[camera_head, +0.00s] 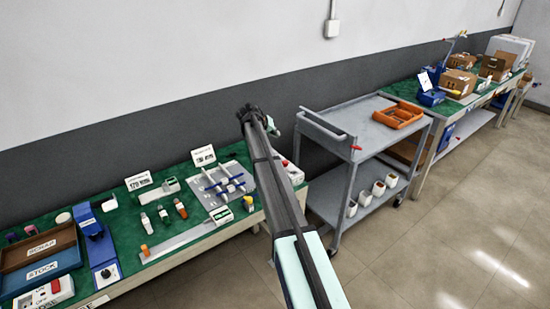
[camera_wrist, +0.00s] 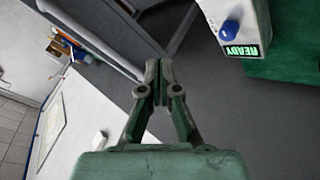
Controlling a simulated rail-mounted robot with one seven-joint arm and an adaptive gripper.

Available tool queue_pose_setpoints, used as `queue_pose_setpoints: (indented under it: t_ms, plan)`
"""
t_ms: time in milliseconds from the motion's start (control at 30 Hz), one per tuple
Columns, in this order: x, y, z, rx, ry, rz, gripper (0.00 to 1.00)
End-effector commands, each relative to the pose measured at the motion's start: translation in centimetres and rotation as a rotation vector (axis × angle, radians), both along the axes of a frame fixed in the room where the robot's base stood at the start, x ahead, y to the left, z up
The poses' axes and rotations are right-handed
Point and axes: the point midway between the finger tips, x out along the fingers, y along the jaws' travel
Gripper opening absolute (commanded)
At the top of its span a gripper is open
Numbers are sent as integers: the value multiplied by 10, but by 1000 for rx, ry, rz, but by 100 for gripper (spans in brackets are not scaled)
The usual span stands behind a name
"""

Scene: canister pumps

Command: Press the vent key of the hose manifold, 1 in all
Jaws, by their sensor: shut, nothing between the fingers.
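My gripper (camera_head: 250,113) is raised above the back of the green-topped bench, in front of the wall. In the wrist view my gripper (camera_wrist: 160,80) has its fingertips together, with nothing between them. A pale box with a blue knob (camera_wrist: 230,29) and a lit READY display (camera_wrist: 238,49) shows at the upper right of the wrist view, apart from the fingers. In the head view a white box with a red button (camera_head: 43,294) stands at the bench's lower left. I cannot tell for sure which unit is the hose manifold, and no vent key can be made out.
The green bench (camera_head: 115,228) carries a grey plate with blue-handled parts (camera_head: 222,186), small bottles, a blue STOCK tray (camera_head: 42,274) and a brown SCRAP tray (camera_head: 40,246). A grey cart (camera_head: 352,116) with an orange tray (camera_head: 397,113) stands to the right. Floor beyond is open.

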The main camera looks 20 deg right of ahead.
Motion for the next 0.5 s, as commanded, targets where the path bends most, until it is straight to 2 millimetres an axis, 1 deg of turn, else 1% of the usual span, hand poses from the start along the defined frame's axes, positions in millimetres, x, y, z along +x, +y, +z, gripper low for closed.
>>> queue_pose_setpoints:
  t_ms: [167, 267, 500]
  plan:
    - [0, 0, -4, 0, 1, 0, 0]
    - [0, 0, -10, 0, 1, 0, 0]
    - [0, 0, -33, 1, 2, 1, 0]
